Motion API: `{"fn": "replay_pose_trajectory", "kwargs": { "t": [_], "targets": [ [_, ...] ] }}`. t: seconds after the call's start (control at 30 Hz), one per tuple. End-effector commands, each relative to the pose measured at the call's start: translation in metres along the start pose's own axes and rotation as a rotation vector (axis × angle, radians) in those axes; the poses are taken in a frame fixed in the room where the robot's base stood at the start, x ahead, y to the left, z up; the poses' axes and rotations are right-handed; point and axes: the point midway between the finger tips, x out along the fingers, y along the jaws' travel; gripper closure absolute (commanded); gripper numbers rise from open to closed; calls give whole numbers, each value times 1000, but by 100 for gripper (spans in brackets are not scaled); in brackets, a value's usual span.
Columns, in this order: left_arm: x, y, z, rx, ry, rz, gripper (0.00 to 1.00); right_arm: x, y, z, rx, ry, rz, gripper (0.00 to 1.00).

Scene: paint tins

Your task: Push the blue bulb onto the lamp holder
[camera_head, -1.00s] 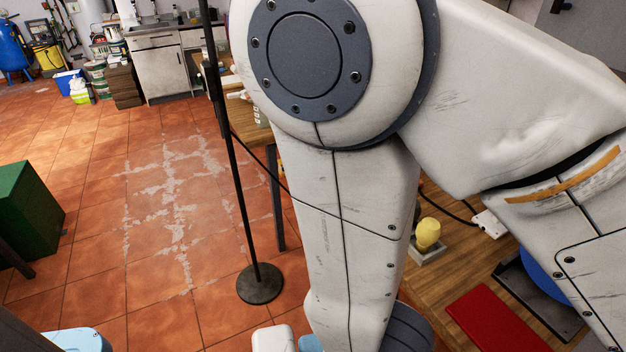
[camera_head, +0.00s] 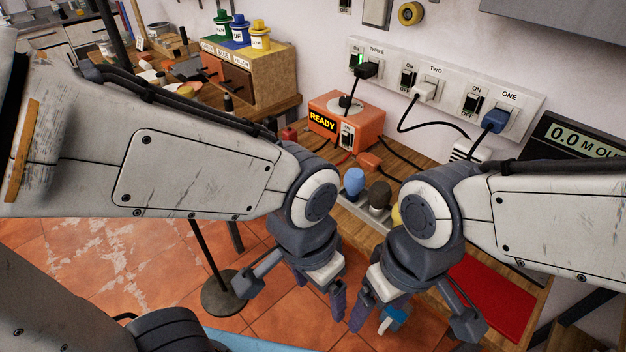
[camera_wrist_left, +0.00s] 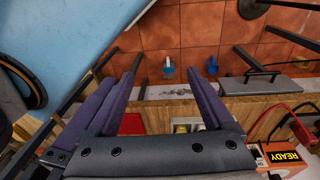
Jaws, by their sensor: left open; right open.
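The blue bulb (camera_head: 354,181) stands upright in a grey rack (camera_head: 364,211) on the wooden bench, in a row with a dark bulb (camera_head: 380,194) and a partly hidden yellow bulb (camera_head: 397,214). I cannot make out which part is the lamp holder; a black fitting (camera_head: 345,101) sits on a pale disc on top of the orange READY box (camera_head: 347,124). My left gripper (camera_head: 324,298) is open and empty, in front of the rack and nearer the camera. It also shows in the left wrist view (camera_wrist_left: 174,68), fingers wide apart. My right gripper (camera_head: 368,320) is open beside it.
A socket panel (camera_head: 440,87) with plugs and cables is on the wall. A red mat (camera_head: 490,297) lies on the bench at right. A cabinet (camera_head: 250,73) with coloured tins stands at back left.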

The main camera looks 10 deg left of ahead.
Motion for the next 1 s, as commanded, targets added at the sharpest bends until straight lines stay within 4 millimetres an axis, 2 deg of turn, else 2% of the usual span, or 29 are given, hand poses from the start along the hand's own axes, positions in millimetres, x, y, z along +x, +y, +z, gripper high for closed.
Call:
{"fn": "replay_pose_trajectory", "kwargs": {
  "t": [0.17, 0.3, 0.4, 0.5, 0.6, 0.7, 0.83, 1.0],
  "targets": [
    [23, -23, -64, -33, 147, -43, 15, -10, -1, 0, 0, 0, 0, 18],
    [48, -57, -129, -53, 337, -89, 15, -20, -1, -1, 0, 0, 0, 18],
    [64, -82, -168, -61, 478, -120, 15, -26, -2, -1, 0, 0, 0, 18],
    [79, -106, -198, -64, 617, -140, 15, -32, -2, -2, 0, 0, 0, 18],
    [91, -127, -219, -71, 757, -155, 15, -38, -3, -2, 0, 0, 0, 18],
    [99, -145, -230, -81, 891, -166, 15, -44, -3, -2, 0, 0, 0, 18],
    [103, -161, -234, -99, 1036, -175, 15, -49, -4, -3, 0, 0, 0, 18],
    [103, -172, -231, -117, 1152, -183, 15, -52, -4, -3, 0, 0, 0, 18]
  ]
}}
